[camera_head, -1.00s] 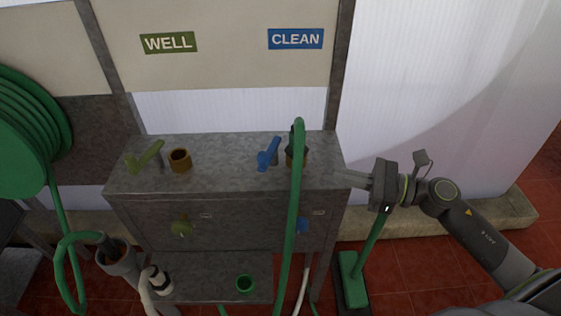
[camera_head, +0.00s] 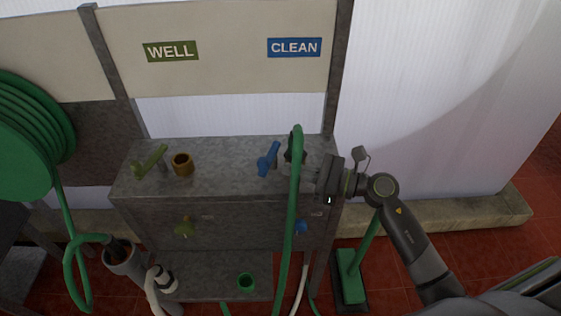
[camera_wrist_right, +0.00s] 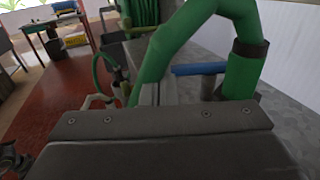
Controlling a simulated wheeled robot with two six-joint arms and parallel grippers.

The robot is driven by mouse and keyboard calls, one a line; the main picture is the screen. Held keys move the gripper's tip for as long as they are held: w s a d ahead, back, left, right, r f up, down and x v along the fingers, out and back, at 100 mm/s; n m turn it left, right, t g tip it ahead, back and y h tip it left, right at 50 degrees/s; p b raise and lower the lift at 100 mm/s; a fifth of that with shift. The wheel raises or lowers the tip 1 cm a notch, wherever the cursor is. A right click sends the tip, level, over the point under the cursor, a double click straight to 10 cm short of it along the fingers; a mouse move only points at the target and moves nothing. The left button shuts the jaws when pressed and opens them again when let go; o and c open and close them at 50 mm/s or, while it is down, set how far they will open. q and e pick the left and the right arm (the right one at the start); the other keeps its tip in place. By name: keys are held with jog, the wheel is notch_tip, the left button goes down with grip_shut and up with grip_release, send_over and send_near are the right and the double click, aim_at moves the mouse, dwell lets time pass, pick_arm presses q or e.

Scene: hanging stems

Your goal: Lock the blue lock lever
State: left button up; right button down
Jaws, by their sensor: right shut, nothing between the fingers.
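The blue lever (camera_head: 268,158) stands tilted on top of the grey metal cabinet (camera_head: 225,153), left of the upright green hose end. In the right wrist view the blue lever (camera_wrist_right: 200,68) lies sideways beyond the green hose. The green hose (camera_head: 292,190) arches over the top and runs down the cabinet front. My right gripper (camera_head: 307,175) is shut and empty, just right of this hose, pointing left. Its tips are partly hidden, so contact with the hose or its fitting cannot be told. My left gripper is not in view.
A green lever (camera_head: 150,160) and a brass fitting (camera_head: 182,164) stand on the cabinet's left. A blue front knob (camera_head: 301,227) and a green front knob (camera_head: 186,228) sit below. A green broom (camera_head: 350,288) stands right. A hose reel (camera_head: 30,140) is at left.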

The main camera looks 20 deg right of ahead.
aim_at(267, 164)
jog(key=shift+p+x, duration=0.5)
jog(key=shift+x, duration=1.2)
